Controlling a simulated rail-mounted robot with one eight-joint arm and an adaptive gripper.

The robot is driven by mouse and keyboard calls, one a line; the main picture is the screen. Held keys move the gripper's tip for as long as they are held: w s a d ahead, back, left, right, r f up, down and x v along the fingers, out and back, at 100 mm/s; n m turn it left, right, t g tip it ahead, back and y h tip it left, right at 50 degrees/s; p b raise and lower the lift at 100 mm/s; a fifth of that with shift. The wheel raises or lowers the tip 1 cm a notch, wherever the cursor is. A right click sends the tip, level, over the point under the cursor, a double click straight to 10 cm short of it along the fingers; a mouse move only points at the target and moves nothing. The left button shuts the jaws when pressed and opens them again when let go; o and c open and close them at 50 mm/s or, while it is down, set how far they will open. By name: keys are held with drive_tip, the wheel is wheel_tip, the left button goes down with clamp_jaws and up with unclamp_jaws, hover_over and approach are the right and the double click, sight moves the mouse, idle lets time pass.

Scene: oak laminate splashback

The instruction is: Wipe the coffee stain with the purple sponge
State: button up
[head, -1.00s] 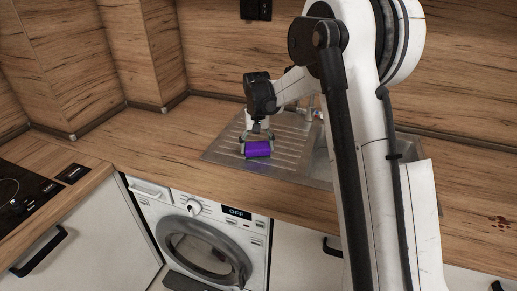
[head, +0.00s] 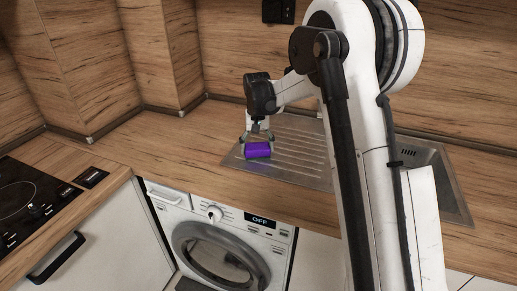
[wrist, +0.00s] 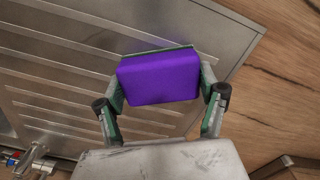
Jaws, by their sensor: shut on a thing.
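The purple sponge (head: 258,151) is a small block with a green underside layer, held in my gripper (head: 258,138). It is at the left end of the metal drainboard and appears raised above it. In the wrist view the purple face of the sponge (wrist: 160,78) fills the space between the two fingers of my gripper (wrist: 160,92), which are closed on its sides. The coffee stain is not in either current view.
The ribbed drainboard (head: 300,160) adjoins the sink basin (head: 435,175), partly hidden by my arm. The wooden worktop (head: 170,145) is clear to the left. A black hob (head: 25,195) lies at far left. A faucet (wrist: 35,155) shows in the wrist view.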

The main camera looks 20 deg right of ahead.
drive_tip(key=shift+w+a, duration=0.25)
drive_tip(key=shift+a, duration=0.1)
drive_tip(key=shift+w+a+r, duration=0.15)
drive_tip(key=shift+a+r, duration=0.05)
drive_tip(key=r, duration=0.1)
drive_tip(key=r+p, duration=0.1)
drive_tip(key=r, duration=0.1)
drive_tip(key=shift+s+d, duration=0.2)
drive_tip(key=shift+w+r+p, duration=0.15)
drive_tip(key=shift+r+p, duration=0.25)
drive_tip(key=shift+r, duration=0.25)
drive_tip(key=shift+r+p, duration=0.75)
drive_tip(key=shift+r, duration=1.05)
